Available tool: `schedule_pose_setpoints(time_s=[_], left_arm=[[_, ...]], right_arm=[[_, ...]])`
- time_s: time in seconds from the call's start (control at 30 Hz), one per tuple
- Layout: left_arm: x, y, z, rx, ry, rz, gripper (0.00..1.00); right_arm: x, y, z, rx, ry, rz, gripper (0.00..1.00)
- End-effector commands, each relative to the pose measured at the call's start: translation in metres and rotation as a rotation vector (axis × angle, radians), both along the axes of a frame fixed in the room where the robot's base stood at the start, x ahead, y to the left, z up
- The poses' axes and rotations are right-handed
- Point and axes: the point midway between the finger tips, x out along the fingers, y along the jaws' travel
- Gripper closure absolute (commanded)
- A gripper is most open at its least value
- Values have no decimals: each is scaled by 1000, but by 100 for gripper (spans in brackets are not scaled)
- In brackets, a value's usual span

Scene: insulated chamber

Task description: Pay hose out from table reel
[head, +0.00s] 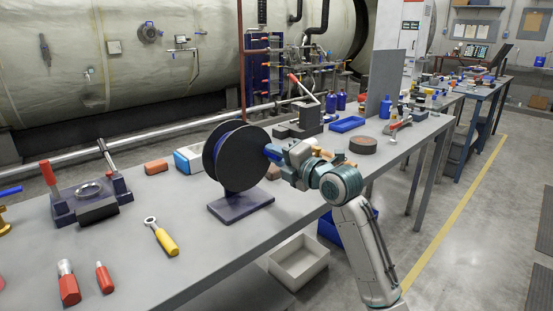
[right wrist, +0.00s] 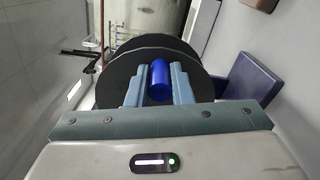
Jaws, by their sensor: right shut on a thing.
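The table reel (head: 240,160) has two black discs on a dark base plate (head: 241,201) and stands upright near the table's front edge. My right gripper (head: 274,153) is at the right side of the reel's near disc. In the right wrist view my right gripper (right wrist: 158,82) is shut on a blue cylinder (right wrist: 159,75) in front of the black disc (right wrist: 125,70). I cannot tell whether the cylinder is a crank handle or a hose end. No loose hose length shows. My left gripper is out of view.
On the grey table (head: 190,265), a yellow-handled wrench (head: 162,238) lies left of the reel. A clamp fixture (head: 92,200) and red-handled tools (head: 68,283) are farther left. A box (head: 189,158) stands behind the reel; a dark round disc (head: 362,145) lies to the right.

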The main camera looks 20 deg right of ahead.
Motion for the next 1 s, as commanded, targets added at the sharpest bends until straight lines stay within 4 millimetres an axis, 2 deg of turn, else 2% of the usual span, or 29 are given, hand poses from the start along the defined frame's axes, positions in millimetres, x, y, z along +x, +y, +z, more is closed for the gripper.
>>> schedule_pose_setpoints(time_s=[0.47, 0.5, 0.6, 0.87, 1.0], left_arm=[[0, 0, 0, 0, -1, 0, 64], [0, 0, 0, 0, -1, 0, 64], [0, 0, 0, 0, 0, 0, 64], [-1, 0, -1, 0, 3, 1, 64], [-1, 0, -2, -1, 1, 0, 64]], right_arm=[[0, 0, 1, -13, -6, 0, 100], [0, 0, 1, -12, -5, 0, 76], [0, 0, 1, -12, -5, 0, 59], [0, 0, 1, -12, -5, 0, 59], [-7, -3, 0, -15, -6, -1, 59]])
